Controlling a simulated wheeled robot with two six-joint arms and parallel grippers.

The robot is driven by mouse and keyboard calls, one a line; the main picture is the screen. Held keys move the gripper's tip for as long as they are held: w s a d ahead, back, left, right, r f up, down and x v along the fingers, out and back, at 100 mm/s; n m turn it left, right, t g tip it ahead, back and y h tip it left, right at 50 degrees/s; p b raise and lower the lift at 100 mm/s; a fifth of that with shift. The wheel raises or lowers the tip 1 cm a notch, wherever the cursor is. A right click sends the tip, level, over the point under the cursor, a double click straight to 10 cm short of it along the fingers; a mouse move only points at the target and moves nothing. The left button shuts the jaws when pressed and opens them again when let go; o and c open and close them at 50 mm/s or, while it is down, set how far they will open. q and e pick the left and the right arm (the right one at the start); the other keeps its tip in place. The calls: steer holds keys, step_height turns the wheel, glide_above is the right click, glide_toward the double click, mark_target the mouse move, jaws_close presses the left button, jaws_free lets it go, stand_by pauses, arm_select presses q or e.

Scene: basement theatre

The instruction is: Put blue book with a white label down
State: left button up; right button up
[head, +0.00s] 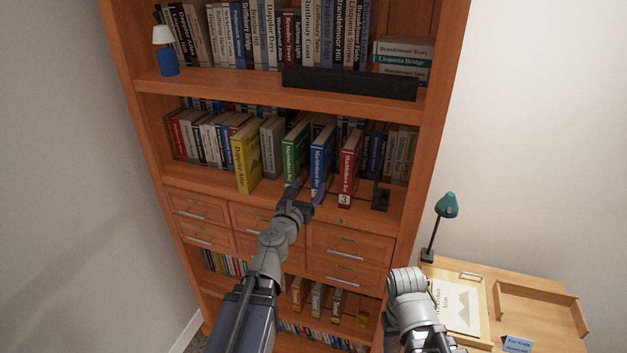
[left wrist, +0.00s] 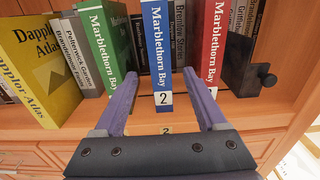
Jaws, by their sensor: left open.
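The blue book with a white label (head: 321,165) stands upright on the middle shelf of the bookcase. Its spine reads Marblethorn Bay, and the label at its foot shows a 2 in the left wrist view (left wrist: 157,50). My left gripper (head: 299,199) is in front of the shelf at the book's lower part. In the left wrist view its two fingers are spread, one on each side of the blue spine, with visible gaps. The book's base rests on the shelf board. My right gripper is not visible; only part of the right arm shows.
A green book (head: 293,155) stands left of the blue one, a red book (head: 350,168) with a 3 label to its right. A yellow atlas (head: 247,160) and a dark bookend (head: 380,197) stand farther out. A desk (head: 470,268) is at lower right.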

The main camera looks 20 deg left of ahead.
arm_select(q)
steer(key=shift+s, duration=0.15)
steer(key=s+d+f+m+g+h, duration=0.3)
steer(key=d+f+m+g+h, duration=0.15)
steer(key=d+m, duration=0.55)
steer(key=s+d+f+m+g+h, duration=0.3)
steer(key=d+f+m, duration=0.2)
steer(key=d+m, duration=0.5)
steer(key=s+d+f+m+g+y, duration=0.2)
steer(key=s+d+f+m+g, duration=0.3)
steer(key=s+f+m, duration=0.4)
steer(key=s+a+f+m+g+y, duration=0.3)
steer(key=s+a+m+g+y, duration=0.3)
steer(key=s+a+m+y, duration=0.1)
steer(key=s+a+m, duration=0.1)
steer(key=s+m, duration=0.1)
steer(key=m, duration=0.1)
steer(key=shift+s+f, duration=0.15)
steer(key=shift+f, duration=0.05)
